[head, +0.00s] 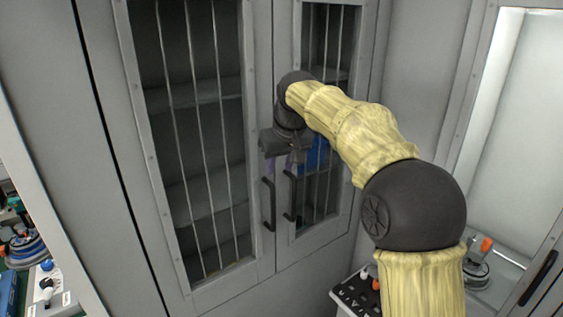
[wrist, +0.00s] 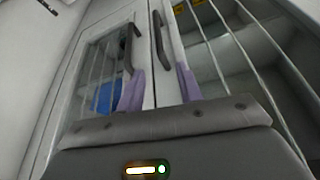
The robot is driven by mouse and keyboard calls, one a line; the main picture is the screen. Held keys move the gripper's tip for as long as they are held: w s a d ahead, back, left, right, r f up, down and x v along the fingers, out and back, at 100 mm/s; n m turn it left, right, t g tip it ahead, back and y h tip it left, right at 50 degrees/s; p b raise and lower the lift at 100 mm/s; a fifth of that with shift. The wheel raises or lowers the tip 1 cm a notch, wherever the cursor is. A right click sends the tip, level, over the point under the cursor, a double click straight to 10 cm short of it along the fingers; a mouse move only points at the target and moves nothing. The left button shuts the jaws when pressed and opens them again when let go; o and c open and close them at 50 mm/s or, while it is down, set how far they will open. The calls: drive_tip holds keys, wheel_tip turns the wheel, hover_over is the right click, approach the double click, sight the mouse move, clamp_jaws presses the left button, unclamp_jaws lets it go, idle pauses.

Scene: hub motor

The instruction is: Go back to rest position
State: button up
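My gripper (head: 279,165) is in front of the tall grey cabinet (head: 262,100), near its two dark door handles. In the wrist view its two purple fingers (wrist: 160,86) stand apart with nothing between them. The left handle (head: 268,204) and the right handle (head: 291,196) also show in the wrist view, just beyond the fingertips. The cabinet doors appear closed. My arm is stretched forward from the lower right and hides part of the right door.
A blue object (head: 317,154) shows behind the right door's barred window. A dark panel with knobs (head: 355,296) stands at lower right, beside a bright recess (head: 510,130). Several items lie on a shelf at far left (head: 30,250).

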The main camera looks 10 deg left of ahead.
drive_tip(key=shift+v, duration=0.9)
drive_tip(key=s+d+f+m+h, duration=0.1)
drive_tip(key=s+d+f+m, duration=0.1)
drive_tip(key=s+d+f, duration=0.35)
drive_tip(key=s+d+f+m+h, duration=0.1)
drive_tip(key=s+d+f, duration=0.1)
drive_tip(key=d+f, duration=0.55)
drive_tip(key=s+d+f+m, duration=0.1)
drive_tip(key=s+d+f, duration=0.2)
drive_tip(key=s, duration=0.3)
drive_tip(key=s+d+f+m+g, duration=0.1)
drive_tip(key=s+d+f, duration=0.2)
drive_tip(key=s+f, duration=0.2)
drive_tip(key=s+d+f+m, duration=0.1)
drive_tip(key=s+d+f, duration=0.2)
drive_tip(key=s, duration=0.4)
drive_tip(key=shift+d+f, duration=0.3)
drive_tip(key=shift+f, duration=0.4)
